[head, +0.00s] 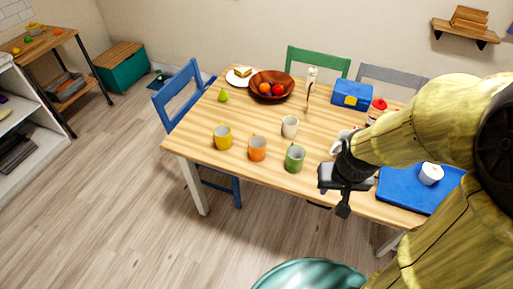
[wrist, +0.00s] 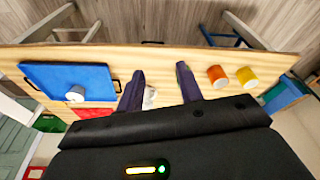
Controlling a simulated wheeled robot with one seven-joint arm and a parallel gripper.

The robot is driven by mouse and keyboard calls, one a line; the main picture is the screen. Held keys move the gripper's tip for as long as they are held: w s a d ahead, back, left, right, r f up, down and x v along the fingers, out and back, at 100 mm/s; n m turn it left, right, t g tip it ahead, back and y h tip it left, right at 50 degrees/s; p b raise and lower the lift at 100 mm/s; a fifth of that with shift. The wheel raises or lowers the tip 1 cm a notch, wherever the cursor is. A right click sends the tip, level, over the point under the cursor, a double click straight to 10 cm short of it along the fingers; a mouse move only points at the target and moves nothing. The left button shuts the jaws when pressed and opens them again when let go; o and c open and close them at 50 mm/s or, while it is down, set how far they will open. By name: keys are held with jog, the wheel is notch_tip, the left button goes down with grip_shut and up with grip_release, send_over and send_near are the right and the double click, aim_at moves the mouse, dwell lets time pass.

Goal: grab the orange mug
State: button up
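The orange mug (head: 257,149) stands upright near the front edge of the wooden table (head: 200,140), between a yellow mug (head: 223,138) and a green mug (head: 294,158). My gripper (head: 334,197) is over the table's front edge, right of the green mug and well apart from the orange mug. In the wrist view my gripper (wrist: 160,88) has its two dark fingers spread and holds nothing. The orange mug (wrist: 217,76) shows there right of the right finger, beside the yellow mug (wrist: 247,76). A small white object (wrist: 149,97) shows between the fingers, partly hidden.
A white mug (head: 290,127) stands behind the green one. Farther back are a brown fruit bowl (head: 258,90), a plate (head: 232,80) with a sandwich, and a blue box (head: 352,95). A blue board (head: 400,194) with a white cup (head: 430,174) lies at the right. Chairs surround the table.

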jog(key=shift+o, duration=0.4)
jog(key=shift+s, duration=0.15)
jog(key=o, duration=0.4)
jog(key=shift+c, duration=0.2)
jog(key=o, duration=0.8)
jog(key=w+f+b, duration=0.1)
jog(key=w+a+f+m+b, duration=0.1)
jog(key=f, duration=0.1)
jog(key=w+f+m+t, duration=0.1)
jog(key=f, duration=0.1)
jog(key=shift+w+a+b, duration=0.15)
jog(key=shift+w+b, duration=0.2)
jog(key=shift+b, duration=0.05)
jog(key=w+a+f+m+t+y+b, duration=0.1)
jog(key=w+a+f+m+t+b, duration=0.3)
jog(key=f+m, duration=0.3)
jog(key=w+a+f+m+t+y+b, duration=0.2)
jog(key=w+a+f+m+t+b, duration=0.3)
jog(key=m, duration=0.8)
jog(key=w+a+f+m+t+y+b, duration=0.2)
jog(key=w+a+f+m+t+b, duration=0.2)
jog(key=f+m, duration=0.6)
jog(key=shift+w+a+m+t+b, duration=0.15)
jog(key=shift+w+a+b, duration=0.5)
jog(key=shift+w+b, duration=0.35)
jog(key=shift+w+a+m+t+b, duration=0.15)
jog(key=shift+w+a+b, duration=0.55)
jog(key=shift+b, duration=0.45)
